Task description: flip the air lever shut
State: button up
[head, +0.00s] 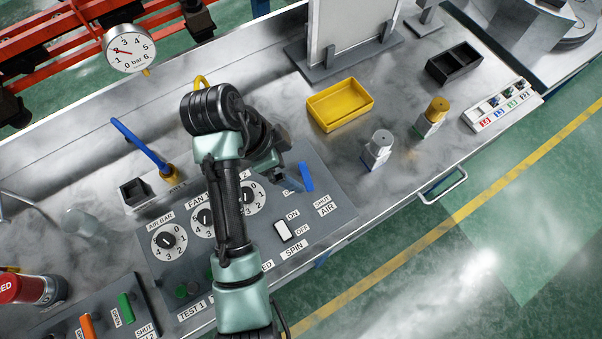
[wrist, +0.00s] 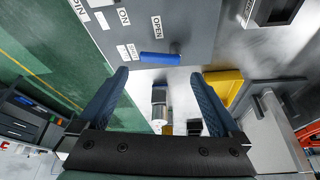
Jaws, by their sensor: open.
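The blue air lever (head: 306,177) sits at the right end of the grey control panel, above the SHUT and AIR labels (head: 324,204). In the wrist view the lever (wrist: 158,59) lies crosswise, its left end near the SHUT label (wrist: 132,51) and the OPEN label (wrist: 157,27) beyond it. My gripper (head: 289,183) is open and empty, just left of the lever in the head view. In the wrist view the lever shows beyond the gap between my fingertips (wrist: 160,74). I see no contact. My arm hides part of the panel in the head view.
The white spin switch (head: 283,231) and several dials are close by on the panel. A yellow tray (head: 340,105), two spindle-like parts (head: 379,148) (head: 431,117) and a black box (head: 453,64) stand to the right. A blue hose (head: 138,144) rises at left.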

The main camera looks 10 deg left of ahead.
aim_at(308, 174)
jog(key=x, duration=0.6)
jog(key=shift+d, duration=0.1)
jog(key=shift+c, duration=0.2)
jog(key=c, duration=1)
jog(key=shift+d+r+n+p, duration=0.25)
jog(key=shift+n+p, duration=0.35)
jog(key=shift+p, duration=0.3)
jog(key=shift+c, duration=0.2)
jog(key=shift+d+f+n+t+p, duration=0.15)
jog(key=shift+n+t+p, duration=0.3)
jog(key=shift+n, duration=0.35)
jog(key=shift+w+f+y, duration=0.1)
jog(key=shift+w+y, duration=0.05)
jog(key=shift+y, duration=0.15)
